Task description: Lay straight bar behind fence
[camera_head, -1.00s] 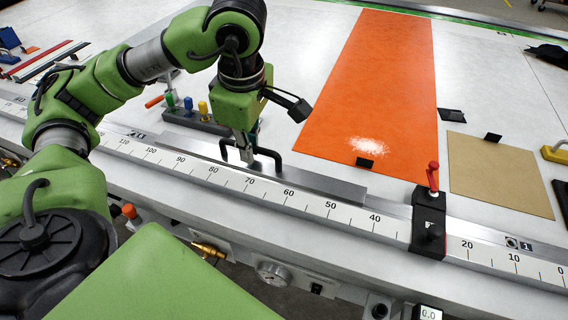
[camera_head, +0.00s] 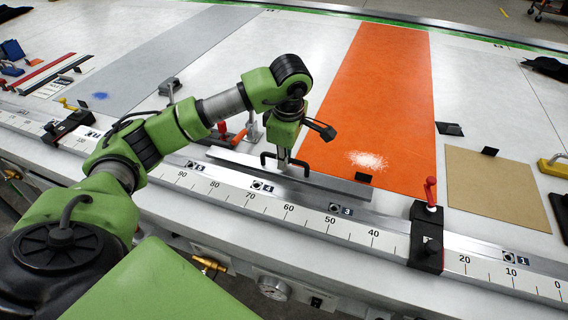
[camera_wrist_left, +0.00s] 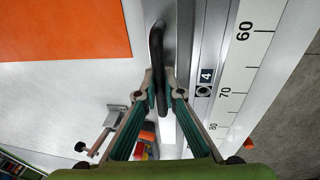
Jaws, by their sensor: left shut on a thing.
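My left gripper (camera_head: 284,160) is shut on one black handle; the wrist view shows that handle (camera_wrist_left: 157,75) between the fingers (camera_wrist_left: 160,98). The bar appears on the table side of the fence (camera_head: 345,222), roughly parallel to it. I cannot tell whether it touches the table or hangs just above it. The fence is a metal rail along the front edge with a number scale and numbered plates. My right gripper is not in view.
A black stop with a red lever (camera_head: 427,237) sits on the fence at the right, another black clamp (camera_head: 68,126) at the left. An orange sheet (camera_head: 385,90) and a tan sheet (camera_head: 490,187) lie behind. Coloured-handled tools (camera_head: 240,133) stand near my arm.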

